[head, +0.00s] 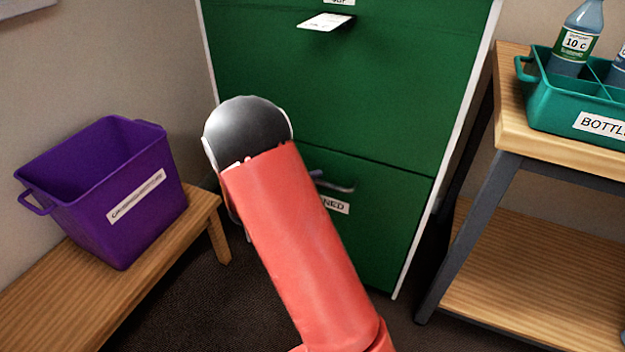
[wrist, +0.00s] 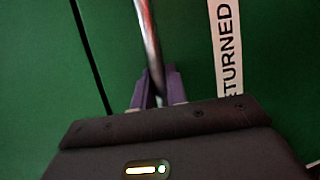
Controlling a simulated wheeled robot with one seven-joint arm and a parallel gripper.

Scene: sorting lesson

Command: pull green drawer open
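The green drawer (head: 385,215) is the lower one of a green cabinet, with its front flush with the cabinet face. Its metal bar handle (head: 340,187) is partly hidden behind my arm in the head view. In the wrist view the handle (wrist: 147,30) runs down between my gripper's purple fingers (wrist: 158,75), which look closed around it. A white label reading "RETURNED" (wrist: 226,50) is beside the handle; only its end shows in the head view. My gripper (head: 317,175) is mostly hidden behind my arm there.
An upper green drawer (head: 400,90) has a white card on its handle (head: 326,22). A purple bin (head: 120,195) stands on a low wooden bench (head: 60,305) at left. A wooden shelf unit (head: 560,150) at right bears a teal bottle crate (head: 560,115). Dark floor (head: 200,310) shows between.

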